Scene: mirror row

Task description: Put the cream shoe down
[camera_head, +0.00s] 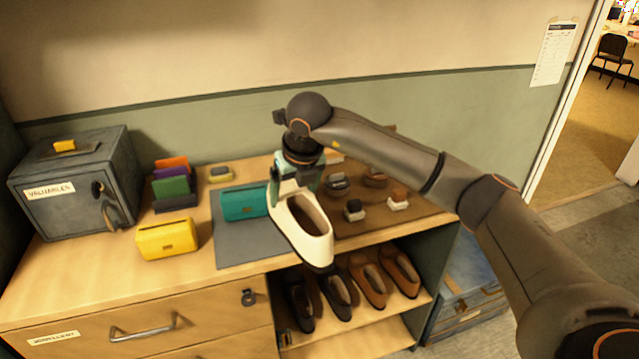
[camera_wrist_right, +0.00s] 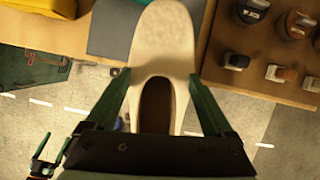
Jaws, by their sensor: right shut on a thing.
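A pair of black shoes (camera_head: 338,293) and a pair of brown shoes (camera_head: 368,281) stand on the open shelf below.
A grey mat (camera_head: 236,247) with a teal purse (camera_head: 244,202) lies on the cabinet top. A yellow purse (camera_head: 167,238), a grey safe (camera_head: 79,184) and a brown mat (camera_head: 431,202) with several small items are also there. The lower shelf (camera_head: 350,341) looks bare.

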